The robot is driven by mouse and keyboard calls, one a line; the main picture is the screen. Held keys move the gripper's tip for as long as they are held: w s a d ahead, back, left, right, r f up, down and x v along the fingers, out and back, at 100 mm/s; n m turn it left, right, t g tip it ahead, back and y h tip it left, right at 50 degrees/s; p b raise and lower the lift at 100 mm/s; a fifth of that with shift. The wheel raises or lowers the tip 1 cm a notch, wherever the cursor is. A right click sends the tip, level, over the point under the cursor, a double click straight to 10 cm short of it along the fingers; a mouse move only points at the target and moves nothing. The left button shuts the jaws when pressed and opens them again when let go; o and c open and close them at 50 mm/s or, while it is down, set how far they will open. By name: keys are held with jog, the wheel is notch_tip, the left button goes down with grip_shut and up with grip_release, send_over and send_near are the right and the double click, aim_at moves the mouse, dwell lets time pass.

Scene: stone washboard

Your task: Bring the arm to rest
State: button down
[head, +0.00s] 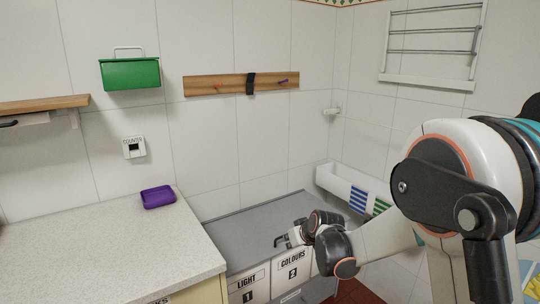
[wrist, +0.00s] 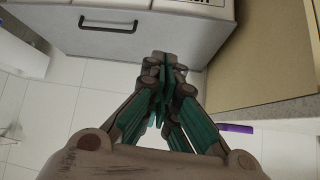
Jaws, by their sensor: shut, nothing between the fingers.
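My arm comes in from the right side of the head view, bent at the elbow.
A pale counter (head: 90,245) with a purple item (head: 158,197) stands at left. A grey top (head: 260,225) lies behind the LIGHT box (head: 248,284) and COLOURS box (head: 292,268). A green box (head: 130,74) hangs on the wall.

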jog(key=s+d+r+m+h, duration=0.1)
jog(key=s+d+r, duration=0.3)
jog(key=s+r, duration=0.4)
jog(key=s+d+r+m+h, duration=0.1)
jog(key=s+d+r, duration=0.4)
jog(key=s, duration=0.6)
jog(key=s+d+m+h, duration=0.1)
jog(key=s+d, duration=0.3)
jog(key=s, duration=1.6)
jog(key=shift+d+f+m+g+h, duration=0.15)
jog(key=shift+m+g+h, duration=0.25)
jog(key=shift+m, duration=0.4)
